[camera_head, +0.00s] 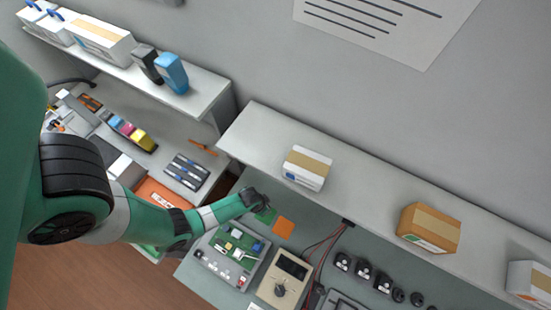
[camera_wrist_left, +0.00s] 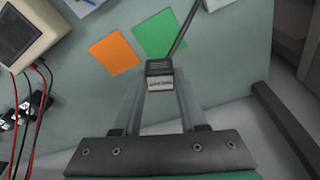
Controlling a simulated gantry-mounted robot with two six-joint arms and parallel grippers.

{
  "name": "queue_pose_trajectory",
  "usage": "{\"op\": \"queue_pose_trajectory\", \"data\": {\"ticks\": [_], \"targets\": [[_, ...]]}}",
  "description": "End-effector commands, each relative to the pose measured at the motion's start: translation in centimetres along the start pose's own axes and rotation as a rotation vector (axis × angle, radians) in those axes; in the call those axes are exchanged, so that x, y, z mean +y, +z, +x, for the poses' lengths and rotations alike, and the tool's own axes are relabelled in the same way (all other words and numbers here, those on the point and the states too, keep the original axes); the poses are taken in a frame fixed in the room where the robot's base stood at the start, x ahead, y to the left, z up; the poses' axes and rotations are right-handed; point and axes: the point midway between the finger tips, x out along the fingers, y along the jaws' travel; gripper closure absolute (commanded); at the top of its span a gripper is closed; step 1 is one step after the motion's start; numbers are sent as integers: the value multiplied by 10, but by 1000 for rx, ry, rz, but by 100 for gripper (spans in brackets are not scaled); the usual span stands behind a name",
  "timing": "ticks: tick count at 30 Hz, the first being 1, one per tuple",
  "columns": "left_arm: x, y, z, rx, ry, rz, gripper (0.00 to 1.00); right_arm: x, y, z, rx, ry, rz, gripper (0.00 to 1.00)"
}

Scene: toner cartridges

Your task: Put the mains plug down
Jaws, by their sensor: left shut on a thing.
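My left gripper (camera_head: 262,200) reaches over the workbench from the left. In the left wrist view its two fingers (camera_wrist_left: 160,84) are shut on the dark mains plug (camera_wrist_left: 158,67), which has a pale label. A dark cable (camera_wrist_left: 182,32) runs from the plug up and to the right. The plug overlaps the lower edge of a green square (camera_wrist_left: 158,35), and an orange square (camera_wrist_left: 114,53) is beside it. In the head view the green square (camera_head: 266,213) and orange square (camera_head: 284,228) are close to the gripper. Whether the plug touches the bench cannot be told. My right gripper is not in view.
A circuit board in a grey fixture (camera_head: 232,253) and a beige multimeter (camera_head: 283,279) with red and black leads are near the squares. A shelf (camera_head: 375,200) with boxes runs behind. Several black round parts (camera_head: 364,269) stand to the right.

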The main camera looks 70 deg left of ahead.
Motion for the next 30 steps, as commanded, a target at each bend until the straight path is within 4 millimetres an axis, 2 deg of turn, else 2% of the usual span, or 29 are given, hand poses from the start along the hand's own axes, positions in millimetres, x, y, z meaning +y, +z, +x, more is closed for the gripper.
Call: {"op": "queue_pose_trajectory", "data": {"ticks": [2,9,14,21,30], "targets": [[0,1,4,-1,0,1,100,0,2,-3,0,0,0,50],[0,8,42,0,0,0,100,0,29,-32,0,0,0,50],[0,8,42,1,0,0,100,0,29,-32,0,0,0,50],[0,16,81,0,0,0,100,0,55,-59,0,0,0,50],[0,15,79,1,0,0,100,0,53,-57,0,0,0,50]]}}
